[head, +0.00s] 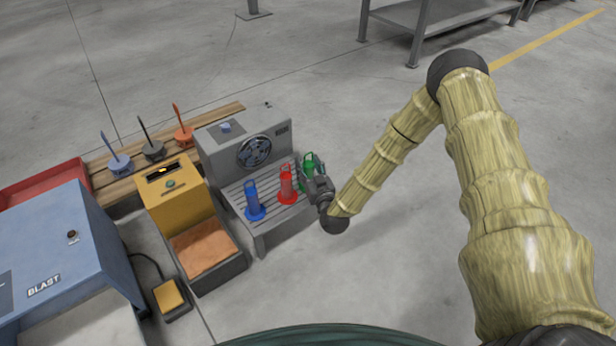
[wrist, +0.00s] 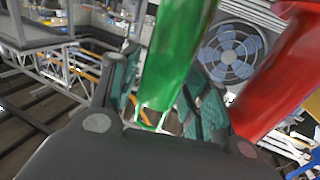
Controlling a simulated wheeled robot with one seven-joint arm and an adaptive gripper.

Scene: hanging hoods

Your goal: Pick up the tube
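Three tube-like pieces with looped tops stand upright on a grey slatted bench: a blue tube (head: 254,202), a red tube (head: 287,186) and a green tube (head: 307,165). My gripper (head: 314,176) is at the green tube, partly hiding its lower part in the head view. In the wrist view, the green tube (wrist: 178,55) passes between the two spread fingers of my gripper (wrist: 163,95). A gap shows on the left finger's side; contact on the right side is unclear. The red tube (wrist: 280,80) is close outside the right finger.
The grey bench (head: 275,230) has a back wall with a fan (head: 254,151). A yellow unit (head: 178,202) stands left of it, beside a blue BLAST cabinet (head: 50,250). A wooden rack (head: 125,183) holds several coloured stands. The floor right of the bench is clear.

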